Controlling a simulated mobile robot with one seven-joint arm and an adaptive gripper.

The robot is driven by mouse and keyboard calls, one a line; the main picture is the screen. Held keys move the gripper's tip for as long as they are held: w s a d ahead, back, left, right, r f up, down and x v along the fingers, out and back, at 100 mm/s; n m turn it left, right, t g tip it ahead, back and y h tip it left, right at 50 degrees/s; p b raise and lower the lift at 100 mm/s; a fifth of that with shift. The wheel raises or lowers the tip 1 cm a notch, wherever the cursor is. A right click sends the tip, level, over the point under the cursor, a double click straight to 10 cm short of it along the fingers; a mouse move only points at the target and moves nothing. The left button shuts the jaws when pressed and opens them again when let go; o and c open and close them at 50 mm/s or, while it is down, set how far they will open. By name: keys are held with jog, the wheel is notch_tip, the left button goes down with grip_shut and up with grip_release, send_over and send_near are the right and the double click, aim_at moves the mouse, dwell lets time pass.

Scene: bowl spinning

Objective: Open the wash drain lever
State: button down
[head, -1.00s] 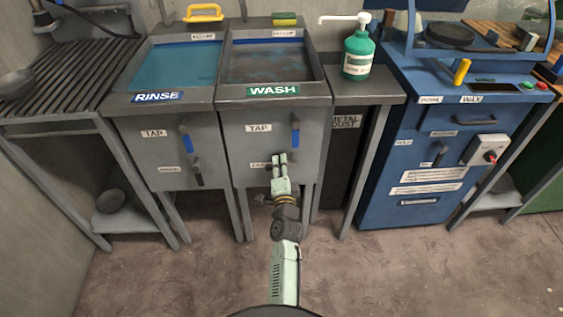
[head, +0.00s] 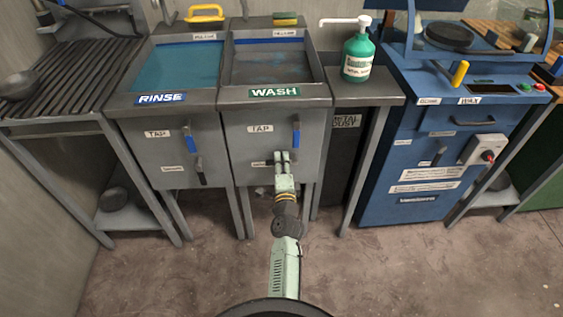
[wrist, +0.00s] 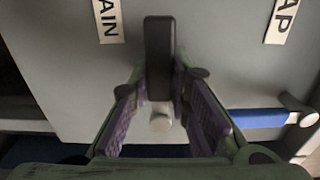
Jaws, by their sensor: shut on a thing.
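The wash drain lever is a dark bar on the grey front of the wash sink (head: 250,135), below its blue tap lever (head: 296,135). In the wrist view the drain lever (wrist: 159,50) runs between my fingers, with a pale round knob at its near end. It lies crosswise to the blue tap lever (wrist: 257,118), so it looks roughly horizontal. My gripper (head: 283,157) is shut on the drain lever and hides most of it in the head view. It also shows in the wrist view (wrist: 160,85).
The rinse sink (head: 150,122) stands to the left, its dark drain lever (head: 200,172) hanging down. A green soap bottle (head: 357,60) stands on the narrow side shelf. A blue machine (head: 410,150) is at the right. The floor in front is clear.

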jog(key=c, duration=1.5)
grip_release()
jog(key=s, duration=0.7)
jog(key=shift+s, duration=0.2)
